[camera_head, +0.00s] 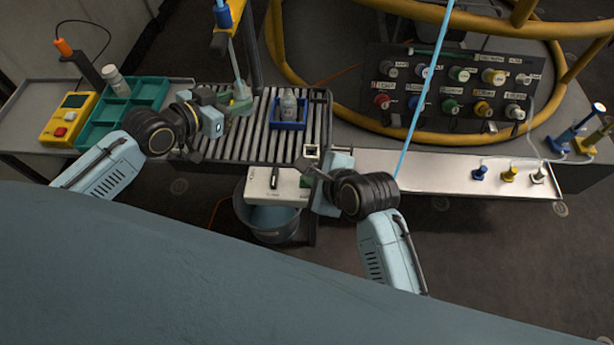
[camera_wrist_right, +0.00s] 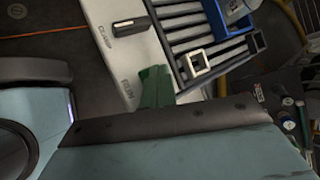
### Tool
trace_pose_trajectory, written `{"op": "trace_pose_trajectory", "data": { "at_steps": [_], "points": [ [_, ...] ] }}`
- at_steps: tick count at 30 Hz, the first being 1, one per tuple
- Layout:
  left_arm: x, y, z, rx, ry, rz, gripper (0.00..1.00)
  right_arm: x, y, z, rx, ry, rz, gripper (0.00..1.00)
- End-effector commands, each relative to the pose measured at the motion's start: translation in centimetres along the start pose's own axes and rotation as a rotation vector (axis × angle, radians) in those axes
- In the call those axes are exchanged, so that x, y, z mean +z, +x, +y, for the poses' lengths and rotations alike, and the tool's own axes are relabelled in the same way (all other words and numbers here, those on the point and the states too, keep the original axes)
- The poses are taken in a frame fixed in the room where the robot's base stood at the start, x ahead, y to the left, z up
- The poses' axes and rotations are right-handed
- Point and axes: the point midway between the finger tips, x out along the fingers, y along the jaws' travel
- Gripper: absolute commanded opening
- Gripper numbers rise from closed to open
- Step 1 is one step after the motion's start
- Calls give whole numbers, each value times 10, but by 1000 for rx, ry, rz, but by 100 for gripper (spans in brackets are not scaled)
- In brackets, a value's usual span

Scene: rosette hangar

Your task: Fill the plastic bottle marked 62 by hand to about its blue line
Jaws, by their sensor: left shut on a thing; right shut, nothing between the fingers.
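A small pale bottle (camera_head: 288,104) stands upright in a blue tray (camera_head: 290,125) on the roller conveyor; its marking and any blue line are too small to read. My left gripper (camera_head: 234,98) is shut on a grey-green handle (camera_head: 242,92) at the lower end of a pale rod, just left of the tray. The fingers partly hide the handle. My right gripper (camera_head: 308,170) is shut and empty at the conveyor's front right corner, by the white clamp box (camera_head: 262,180). The box also shows in the right wrist view (camera_wrist_right: 116,45). I cannot see the liquid level.
A second white bottle (camera_head: 115,80) lies in a green compartment tray (camera_head: 148,92) at left, beside a yellow button box (camera_head: 70,117). A grey bucket (camera_head: 268,222) is below the conveyor. A panel of coloured knobs (camera_head: 450,90) stands at right. A blue hose (camera_head: 425,90) crosses near it.

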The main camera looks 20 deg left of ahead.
Motion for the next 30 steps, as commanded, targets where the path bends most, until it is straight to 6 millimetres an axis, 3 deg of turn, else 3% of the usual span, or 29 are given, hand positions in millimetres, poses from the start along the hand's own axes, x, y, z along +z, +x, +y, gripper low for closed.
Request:
{"op": "trace_pose_trajectory", "data": {
  "at_steps": [30],
  "points": [
    [0, 0, 0, 0, 0, 1, 13, 9, -12, -9, 2, 1, 1, 0]
  ]
}}
